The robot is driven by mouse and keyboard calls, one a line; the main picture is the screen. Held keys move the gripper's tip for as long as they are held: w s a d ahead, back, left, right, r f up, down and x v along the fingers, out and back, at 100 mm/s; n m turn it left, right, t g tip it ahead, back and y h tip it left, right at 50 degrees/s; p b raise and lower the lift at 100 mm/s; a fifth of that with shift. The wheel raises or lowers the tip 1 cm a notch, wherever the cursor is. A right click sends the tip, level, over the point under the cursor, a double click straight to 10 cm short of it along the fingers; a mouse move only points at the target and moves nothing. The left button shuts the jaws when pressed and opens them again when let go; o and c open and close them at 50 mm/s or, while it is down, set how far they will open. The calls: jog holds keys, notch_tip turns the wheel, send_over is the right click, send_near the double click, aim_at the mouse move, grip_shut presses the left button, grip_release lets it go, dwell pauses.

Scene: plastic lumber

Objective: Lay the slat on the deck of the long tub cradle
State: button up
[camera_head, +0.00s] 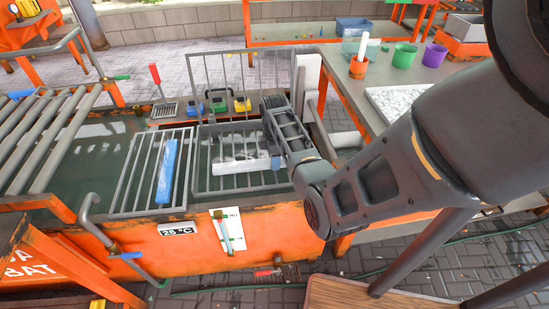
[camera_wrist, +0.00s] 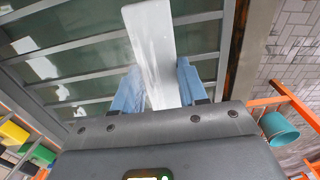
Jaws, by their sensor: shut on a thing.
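A pale white-grey slat (camera_head: 240,165) is over the barred grey cradle (camera_head: 220,187) in the orange tub, below its upright grid. My gripper (camera_head: 276,163) holds the slat's right end. In the wrist view the slat (camera_wrist: 150,40) runs away from between the two blue fingertips of my gripper (camera_wrist: 158,88), lengthwise across the cradle bars (camera_wrist: 90,62). I cannot tell whether the slat touches the bars. A second barred rack (camera_head: 138,180) stands left of it, with a blue bar (camera_head: 167,172) lying on it. I cannot tell which rack is the long cradle.
Greenish water lies in the orange tub (camera_head: 330,235) under the racks. A red-handled lever (camera_head: 155,78) and several coloured items stand at the back rim. A grey bench with green (camera_head: 404,56) and purple (camera_head: 434,54) cups is at right. Rollers (camera_head: 45,125) are at left.

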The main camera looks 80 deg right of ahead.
jog(key=shift+f+b, duration=0.3)
jog(key=shift+f, duration=0.2)
jog(key=o, duration=1.3)
notch_tip(320, 180, up, 8)
jog(key=shift+f, duration=0.1)
